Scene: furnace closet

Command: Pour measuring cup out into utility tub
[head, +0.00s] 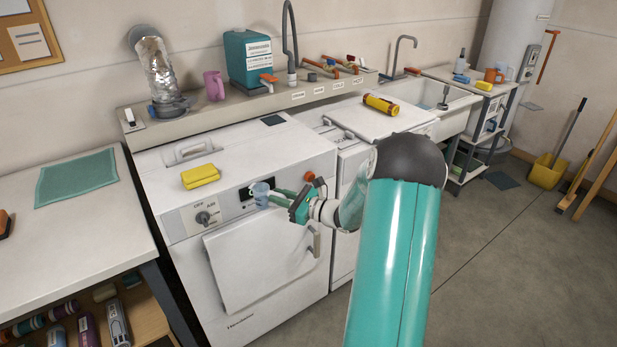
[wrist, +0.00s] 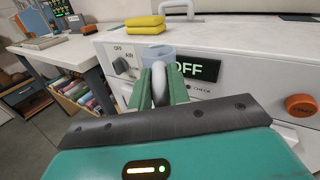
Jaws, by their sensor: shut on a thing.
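The measuring cup (head: 259,190) is a small pale blue cup, held in front of the dryer's control panel. It looks roughly upright; its contents are hidden. In the wrist view the cup (wrist: 157,55) shows just beyond my fingertips. My gripper (head: 272,194) is shut on it, and in the wrist view the green fingers (wrist: 159,84) close around a pale rounded part that looks like its handle. The utility tub (head: 462,98) is the white basin at the back right, below a grey faucet, well away from my gripper.
The floor at right (head: 490,260) is open.

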